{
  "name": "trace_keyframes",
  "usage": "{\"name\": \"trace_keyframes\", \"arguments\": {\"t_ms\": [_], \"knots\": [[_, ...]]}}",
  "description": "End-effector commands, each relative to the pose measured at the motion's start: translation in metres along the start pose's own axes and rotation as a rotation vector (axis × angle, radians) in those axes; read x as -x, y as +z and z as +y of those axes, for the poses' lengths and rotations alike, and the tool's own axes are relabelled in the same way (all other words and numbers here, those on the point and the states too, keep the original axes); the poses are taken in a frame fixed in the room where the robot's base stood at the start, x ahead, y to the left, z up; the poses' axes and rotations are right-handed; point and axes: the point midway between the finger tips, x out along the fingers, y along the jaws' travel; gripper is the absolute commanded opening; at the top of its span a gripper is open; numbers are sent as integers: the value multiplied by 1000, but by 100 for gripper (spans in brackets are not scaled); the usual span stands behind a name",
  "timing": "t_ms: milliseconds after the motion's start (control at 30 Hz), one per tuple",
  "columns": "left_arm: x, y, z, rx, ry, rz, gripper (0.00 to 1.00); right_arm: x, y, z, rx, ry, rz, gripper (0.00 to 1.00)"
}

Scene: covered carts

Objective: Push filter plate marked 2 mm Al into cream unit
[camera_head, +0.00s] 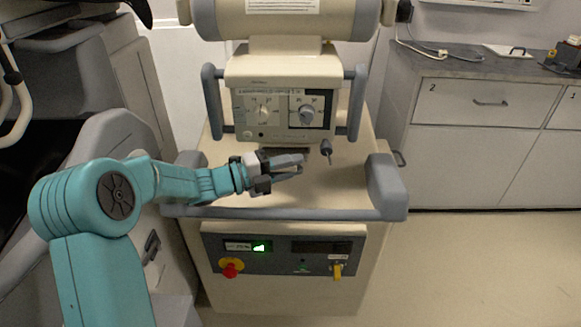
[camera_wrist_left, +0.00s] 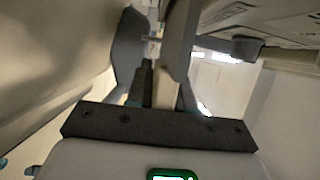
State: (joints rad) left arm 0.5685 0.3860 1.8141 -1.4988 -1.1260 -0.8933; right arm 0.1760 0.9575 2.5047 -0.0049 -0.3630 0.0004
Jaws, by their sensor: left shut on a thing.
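The cream unit (camera_head: 284,70) stands ahead, with a dial panel on its head above a cream deck. My left gripper (camera_head: 298,165) reaches in from the left, just below the panel and above the deck. It is shut on a thin thing, which I take to be the filter plate; the fingers hide most of it and no 2 mm Al marking can be read. In the left wrist view, the gripper's dark fingers (camera_wrist_left: 163,75) point away from the camera, with a pale strip between them. My right gripper is not in view.
Grey handles (camera_head: 213,102) flank the panel. A small dark knob on a stem (camera_head: 327,150) stands right of my gripper. A grey bumper rail (camera_head: 290,213) edges the deck's front. A counter with drawers (camera_head: 480,101) is at the right; the floor before it is clear.

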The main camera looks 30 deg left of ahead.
Motion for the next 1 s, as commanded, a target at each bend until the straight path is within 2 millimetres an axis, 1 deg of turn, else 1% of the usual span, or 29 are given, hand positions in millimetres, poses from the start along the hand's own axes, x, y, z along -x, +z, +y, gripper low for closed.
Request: {"name": "trace_keyframes", "arguments": {"t_ms": [1000], "knots": [[-10, 24, -1, 0, -1, -1, 0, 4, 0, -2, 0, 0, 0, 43]]}}
